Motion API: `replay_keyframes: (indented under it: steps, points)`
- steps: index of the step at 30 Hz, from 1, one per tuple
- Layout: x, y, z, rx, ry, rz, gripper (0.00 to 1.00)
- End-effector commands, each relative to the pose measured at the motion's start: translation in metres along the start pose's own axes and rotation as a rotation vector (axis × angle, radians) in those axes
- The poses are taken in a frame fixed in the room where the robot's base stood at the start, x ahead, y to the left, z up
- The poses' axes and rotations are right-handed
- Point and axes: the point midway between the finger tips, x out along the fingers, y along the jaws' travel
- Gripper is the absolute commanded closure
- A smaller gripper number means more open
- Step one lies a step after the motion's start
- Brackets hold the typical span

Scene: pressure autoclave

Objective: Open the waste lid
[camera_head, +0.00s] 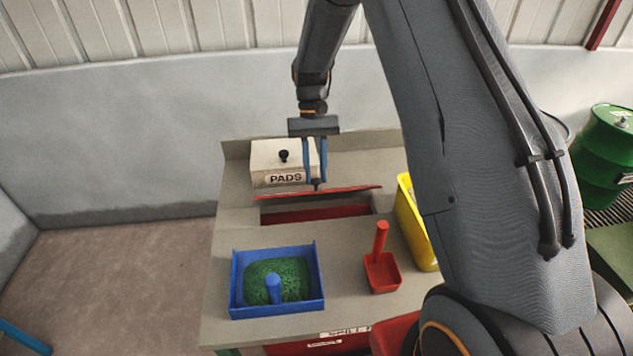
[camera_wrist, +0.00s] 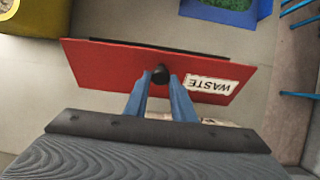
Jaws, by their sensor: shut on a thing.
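The red waste lid (camera_head: 318,192) is tilted up over a dark red opening (camera_head: 318,214) in the bench. In the wrist view the lid (camera_wrist: 110,68) shows a white label reading WASTE (camera_wrist: 211,86) and a black knob (camera_wrist: 160,74). My gripper (camera_head: 317,183) is above the lid with its blue fingers down at it. In the wrist view my gripper (camera_wrist: 161,86) has its fingertips on either side of the knob, shut on it. How far the lid is raised is hard to judge from here.
A beige PADS box (camera_head: 262,156) with a black knob stands just left of my gripper. A yellow container (camera_head: 411,218) stands at the right, partly behind my arm.

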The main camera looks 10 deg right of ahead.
Motion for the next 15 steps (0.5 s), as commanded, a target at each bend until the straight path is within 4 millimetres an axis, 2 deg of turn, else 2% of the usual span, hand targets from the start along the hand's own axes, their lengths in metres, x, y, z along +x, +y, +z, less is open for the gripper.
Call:
replay_keyframes:
  steps: [1, 4, 15]
  points:
    - [-0.003, 0.000, -0.009, 0.000, 0.016, -0.001, 1.00]
    - [-0.006, 0.000, -0.016, 0.000, 0.017, -0.001, 1.00]
    - [-0.011, 0.001, -0.026, 0.000, 0.013, 0.000, 1.00]
